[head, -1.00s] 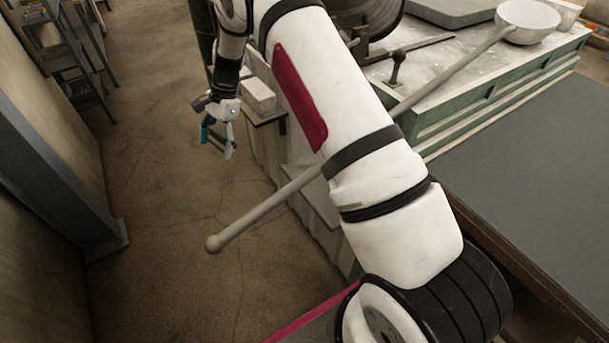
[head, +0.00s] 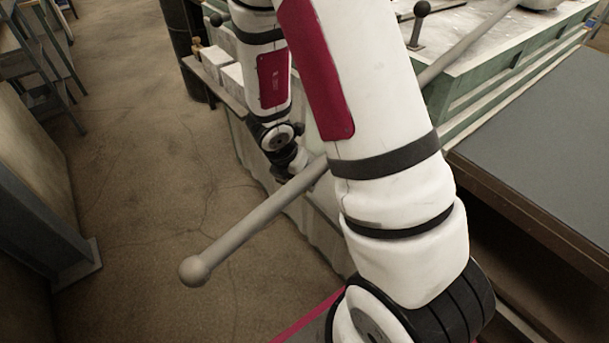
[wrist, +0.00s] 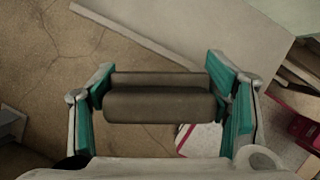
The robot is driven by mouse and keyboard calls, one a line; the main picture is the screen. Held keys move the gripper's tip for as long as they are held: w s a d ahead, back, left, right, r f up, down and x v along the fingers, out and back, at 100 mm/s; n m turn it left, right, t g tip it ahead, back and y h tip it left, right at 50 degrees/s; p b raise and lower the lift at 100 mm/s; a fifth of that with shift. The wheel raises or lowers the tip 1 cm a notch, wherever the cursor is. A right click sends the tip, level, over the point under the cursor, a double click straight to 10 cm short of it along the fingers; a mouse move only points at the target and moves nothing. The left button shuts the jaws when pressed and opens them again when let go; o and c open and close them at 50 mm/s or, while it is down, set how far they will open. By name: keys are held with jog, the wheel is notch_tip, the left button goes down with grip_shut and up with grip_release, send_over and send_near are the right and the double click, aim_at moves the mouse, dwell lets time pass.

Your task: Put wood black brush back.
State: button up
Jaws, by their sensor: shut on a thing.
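My gripper (wrist: 158,98) is shut on a dark brown, roller-shaped thing, which I take to be the wood black brush (wrist: 158,106). It lies crosswise between the teal finger pads in the wrist view, with a thinner dark bar along its upper side. Bristles cannot be made out.
A long grey ladle handle (head: 245,230) with a ball end juts over the floor, crossing behind my upper arm. White blocks (head: 215,60) sit on a low ledge by the green-sided bench (head: 470,90). A dark-topped table (head: 540,130) is right. Open floor (head: 140,170) lies left.

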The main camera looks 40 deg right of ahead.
jog(key=s+d+m, duration=0.1)
jog(key=s, duration=0.1)
jog(key=s+d+m+g+b, duration=0.1)
jog(key=s+m, duration=0.1)
jog(key=s+d+f+m, duration=0.1)
jog(key=s+m, duration=0.1)
jog(key=s, duration=0.1)
jog(key=shift+f+g+h, duration=0.1)
jog(key=shift+g+h, duration=0.3)
jog(key=shift+w+d, duration=0.2)
jog(key=w+d, duration=0.2)
jog(key=w, duration=0.2)
jog(key=w+d+f+p, duration=0.1)
jog(key=w+d, duration=0.1)
jog(key=w, duration=0.2)
jog(key=w+d+p, duration=0.1)
jog(key=w+d, duration=0.2)
jog(key=w, duration=0.2)
jog(key=shift+f, duration=0.2)
jog(key=shift+w+f, duration=0.2)
jog(key=shift+f, duration=1.6)
jog(key=shift+f, duration=0.15)
jog(key=o, duration=1.1)
